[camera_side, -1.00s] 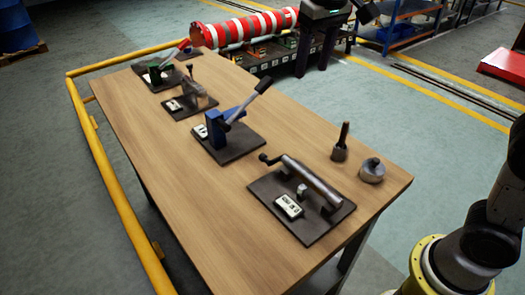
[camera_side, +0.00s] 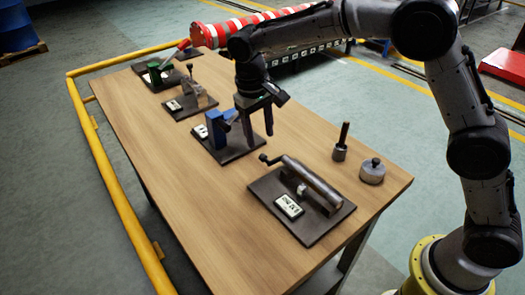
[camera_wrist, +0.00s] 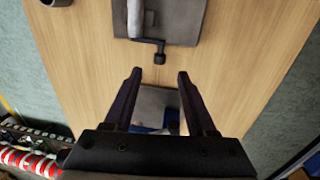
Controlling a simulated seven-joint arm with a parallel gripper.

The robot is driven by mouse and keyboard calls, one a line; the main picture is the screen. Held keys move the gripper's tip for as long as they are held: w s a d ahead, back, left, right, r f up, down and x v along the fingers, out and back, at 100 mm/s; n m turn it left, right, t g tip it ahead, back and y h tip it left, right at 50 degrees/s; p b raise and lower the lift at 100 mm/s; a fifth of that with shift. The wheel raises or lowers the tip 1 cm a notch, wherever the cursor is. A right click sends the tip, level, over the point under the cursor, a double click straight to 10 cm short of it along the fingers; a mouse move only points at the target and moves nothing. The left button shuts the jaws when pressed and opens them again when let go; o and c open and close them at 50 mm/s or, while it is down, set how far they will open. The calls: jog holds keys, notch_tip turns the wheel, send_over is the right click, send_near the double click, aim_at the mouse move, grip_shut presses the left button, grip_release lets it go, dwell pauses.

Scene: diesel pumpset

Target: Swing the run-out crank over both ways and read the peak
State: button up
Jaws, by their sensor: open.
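The run-out stand (camera_side: 312,222) is a dark plate at the near end of the bench, carrying a grey shaft (camera_side: 312,182). The small dark crank (camera_side: 268,159) sticks out at the shaft's left end. A white readout plate (camera_side: 289,206) with dark markings lies on the stand; I cannot read it. My gripper (camera_side: 259,138) is open and empty, pointing down over the blue lever fixture, behind the crank in the side view. In the wrist view the crank (camera_wrist: 160,56) lies just beyond my open fingertips (camera_wrist: 160,75), below the shaft's plate (camera_wrist: 190,25).
The blue fixture (camera_side: 217,128) stands close beside my gripper, its lever mostly hidden. A dark handled tool (camera_side: 340,143) and a round metal weight (camera_side: 372,171) stand right of the shaft. More fixtures sit at the far end. The bench's (camera_side: 180,200) left side is clear.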

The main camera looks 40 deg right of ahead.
aim_at(263, 155)
jog(key=f, duration=0.4)
jog(key=d+f, duration=0.1)
jog(key=f, duration=0.1)
jog(key=shift+f, duration=0.3)
grip_shut()
